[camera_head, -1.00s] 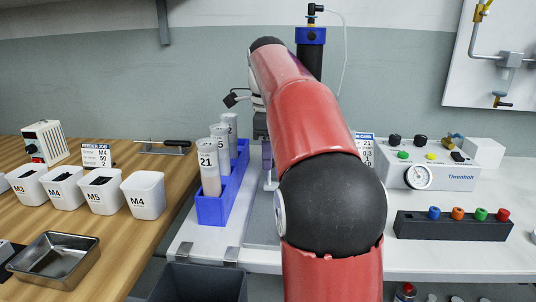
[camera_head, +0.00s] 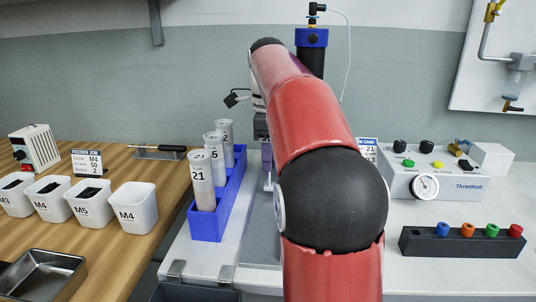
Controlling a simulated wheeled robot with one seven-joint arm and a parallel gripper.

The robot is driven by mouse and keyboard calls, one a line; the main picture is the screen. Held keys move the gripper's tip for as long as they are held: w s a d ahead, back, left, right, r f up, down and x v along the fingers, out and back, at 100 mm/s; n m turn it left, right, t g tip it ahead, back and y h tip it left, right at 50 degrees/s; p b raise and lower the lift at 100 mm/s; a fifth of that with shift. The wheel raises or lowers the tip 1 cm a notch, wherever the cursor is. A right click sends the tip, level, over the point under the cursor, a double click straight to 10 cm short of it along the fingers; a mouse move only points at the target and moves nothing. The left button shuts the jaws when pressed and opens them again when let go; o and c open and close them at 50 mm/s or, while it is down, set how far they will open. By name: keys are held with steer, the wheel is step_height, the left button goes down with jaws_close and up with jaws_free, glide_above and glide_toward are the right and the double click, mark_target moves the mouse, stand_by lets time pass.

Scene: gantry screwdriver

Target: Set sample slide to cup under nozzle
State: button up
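My red and black arm fills the middle of the view and covers most of the work spot behind it. A black cylinder with a blue collar (camera_head: 311,38) and a thin hose rises behind my arm; its lower end, where a nozzle could be, is hidden. The sample slide and the cup under the nozzle are not visible. A part of my gripper (camera_head: 267,182) shows left of my arm's elbow, above a grey plate (camera_head: 262,238). Its fingertips are too small and covered to tell whether they are open or hold anything.
A blue rack (camera_head: 208,226) with tubes marked 21, 5 and 2 stands left of my gripper. White bins (camera_head: 133,212) and a metal tray (camera_head: 42,275) are on the wooden table. A control box (camera_head: 450,180) and a dark rack with coloured caps (camera_head: 458,242) stand right.

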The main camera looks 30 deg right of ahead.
steer(key=shift+o, duration=0.2)
step_height(320, 180, up, 8)
steer(key=shift+f+p, duration=0.1)
steer(key=shift+p, duration=0.95)
